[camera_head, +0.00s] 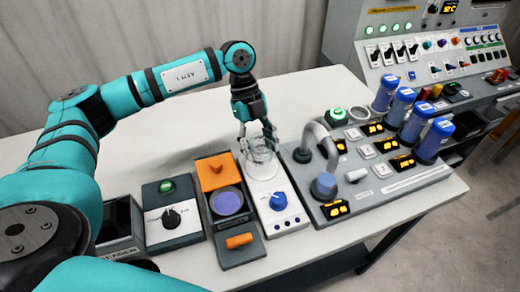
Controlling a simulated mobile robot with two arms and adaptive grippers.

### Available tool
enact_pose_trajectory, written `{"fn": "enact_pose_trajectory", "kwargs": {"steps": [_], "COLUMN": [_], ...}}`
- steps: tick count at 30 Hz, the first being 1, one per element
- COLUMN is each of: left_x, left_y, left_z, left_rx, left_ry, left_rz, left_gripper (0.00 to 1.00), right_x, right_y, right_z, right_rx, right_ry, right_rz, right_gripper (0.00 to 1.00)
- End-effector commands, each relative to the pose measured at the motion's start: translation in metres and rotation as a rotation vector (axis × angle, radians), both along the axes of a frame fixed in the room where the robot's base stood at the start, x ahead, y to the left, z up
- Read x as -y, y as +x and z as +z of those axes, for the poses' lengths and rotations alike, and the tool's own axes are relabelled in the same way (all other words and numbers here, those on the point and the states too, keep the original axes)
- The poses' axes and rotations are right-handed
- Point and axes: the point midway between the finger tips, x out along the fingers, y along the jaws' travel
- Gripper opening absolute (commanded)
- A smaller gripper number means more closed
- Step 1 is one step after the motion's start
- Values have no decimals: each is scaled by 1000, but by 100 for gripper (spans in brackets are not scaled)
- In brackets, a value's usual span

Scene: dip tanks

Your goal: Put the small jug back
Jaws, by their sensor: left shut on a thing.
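A small clear glass vessel, which looks like the small jug (262,153), is at the back end of a white unit with a blue knob (278,201). My left gripper (258,135) reaches down from above and is shut on the jug. The jug looks about upright. I cannot tell whether its base rests on the white unit or hangs just above it. Its clear wall blends with the white behind, so its contents are unclear. My right gripper is not in view.
Left of the white unit stands a dark unit with an orange block (217,173) and a purple disc (228,201), then a box with a black dial (172,217). Right is a grey panel (395,187) with a curved pipe (325,147) and blue cylinders (420,117). The table behind is clear.

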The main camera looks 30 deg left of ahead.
Motion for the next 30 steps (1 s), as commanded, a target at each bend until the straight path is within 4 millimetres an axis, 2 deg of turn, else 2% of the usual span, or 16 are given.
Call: {"fn": "enact_pose_trajectory", "kwargs": {"steps": [4,9,12,21,22,27,30], "left_x": [-2,-2,-2,-2,-2,-2,-2], "left_y": [9,7,7,7,7,7,7], "left_z": [0,-27,-35,-39,-39,-38,-38], "left_rx": [0,-4,-1,0,0,0,0], "left_ry": [0,1,0,0,0,0,0], "left_rz": [0,-1,0,-1,-1,-1,-1], "left_gripper": [18,18,18,18,52,73,73], "right_x": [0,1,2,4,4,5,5], "right_y": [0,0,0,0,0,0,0], "right_z": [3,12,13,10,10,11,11], "right_rx": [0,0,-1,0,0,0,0], "right_ry": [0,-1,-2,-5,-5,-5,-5], "right_rz": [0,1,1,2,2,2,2], "right_gripper": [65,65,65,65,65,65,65]}}
